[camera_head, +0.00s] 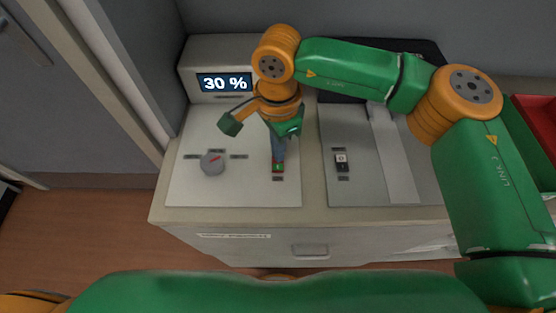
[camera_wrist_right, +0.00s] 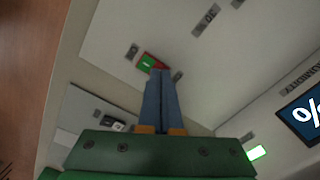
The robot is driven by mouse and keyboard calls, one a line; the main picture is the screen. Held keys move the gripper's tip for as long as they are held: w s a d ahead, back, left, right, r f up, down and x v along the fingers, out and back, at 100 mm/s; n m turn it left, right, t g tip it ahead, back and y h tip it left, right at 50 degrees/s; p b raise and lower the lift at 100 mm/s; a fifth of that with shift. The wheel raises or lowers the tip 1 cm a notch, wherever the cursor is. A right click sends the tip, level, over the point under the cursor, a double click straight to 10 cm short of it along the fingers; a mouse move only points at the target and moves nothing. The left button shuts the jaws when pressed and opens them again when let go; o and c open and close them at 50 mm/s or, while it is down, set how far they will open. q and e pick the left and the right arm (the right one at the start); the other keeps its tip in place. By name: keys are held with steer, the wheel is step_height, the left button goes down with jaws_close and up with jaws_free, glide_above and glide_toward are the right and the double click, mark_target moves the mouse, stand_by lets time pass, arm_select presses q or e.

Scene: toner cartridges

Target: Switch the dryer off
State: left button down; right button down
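The dryer's panel has a lit display (camera_head: 224,83) reading "30 %", a grey round knob (camera_head: 212,163) with a red pointer mark, and a small red-and-green switch (camera_head: 278,168). The switch also shows in the right wrist view (camera_wrist_right: 148,63), with its green part lit up and red at one end. My right gripper (camera_head: 278,155) points down at this switch. In the right wrist view its two blue fingers (camera_wrist_right: 167,73) lie together with nothing between them, their tips right beside the switch. I cannot tell whether they touch it. My left gripper is out of view.
A second panel to the right carries a black-and-white rocker switch (camera_head: 342,161) and a pale strip (camera_head: 392,150). Both panels sit on a cabinet with a drawer handle (camera_head: 310,249). A red bin (camera_head: 540,118) stands at the far right.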

step_height(320, 180, up, 7)
steer(key=p, duration=0.4)
steer(key=shift+p, duration=0.4)
